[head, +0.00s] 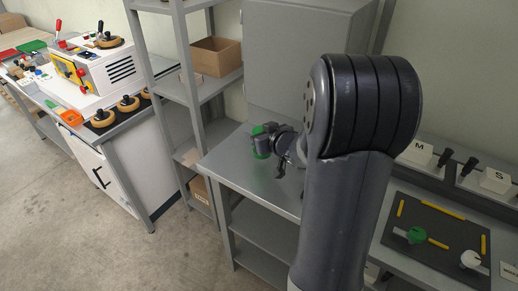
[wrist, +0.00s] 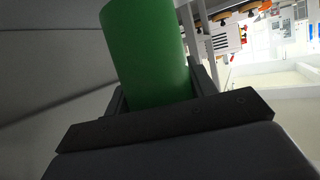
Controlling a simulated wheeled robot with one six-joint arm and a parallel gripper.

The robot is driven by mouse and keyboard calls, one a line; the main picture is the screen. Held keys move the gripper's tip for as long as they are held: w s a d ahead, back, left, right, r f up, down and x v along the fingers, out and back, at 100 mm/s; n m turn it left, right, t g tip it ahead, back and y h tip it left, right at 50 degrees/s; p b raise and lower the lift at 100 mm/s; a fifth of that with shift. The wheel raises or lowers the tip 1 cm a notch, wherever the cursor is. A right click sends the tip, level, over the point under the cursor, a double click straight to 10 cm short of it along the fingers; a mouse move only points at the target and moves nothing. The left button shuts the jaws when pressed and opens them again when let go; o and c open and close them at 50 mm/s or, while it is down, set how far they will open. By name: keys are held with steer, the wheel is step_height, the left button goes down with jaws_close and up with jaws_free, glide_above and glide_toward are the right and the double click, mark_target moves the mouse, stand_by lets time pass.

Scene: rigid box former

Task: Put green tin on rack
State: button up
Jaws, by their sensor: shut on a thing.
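The green tin (head: 259,141) is in my gripper (head: 270,139), over the grey metal bench with lower shelves (head: 225,152). A faint green reflection shows on the bench top below it; whether the tin touches the top, I cannot tell. In the wrist view the tin (wrist: 145,45) stands as a smooth green cylinder between the fingers of my gripper (wrist: 160,95). A tall grey shelf rack (head: 183,62) stands left of the bench. My arm hides the bench's right part.
A cardboard box (head: 215,57) sits on the rack's upper shelf, and another box (head: 200,190) is low down. A grey cabinet (head: 290,65) stands behind the bench. A dark panel (head: 435,240) with a green knob is at right. A white machine (head: 98,75) is at left.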

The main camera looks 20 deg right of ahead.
steer(key=shift+f+b, duration=0.6)
steer(key=shift+f, duration=1.25)
steer(key=shift+f, duration=0.2)
steer(key=o, duration=1.2)
steer(key=shift+r, duration=0.1)
steer(key=shift+s+r, duration=0.1)
steer(key=shift+r, duration=0.05)
steer(key=p+v, duration=0.2)
steer(key=v, duration=0.9)
steer(key=shift+s, duration=0.4)
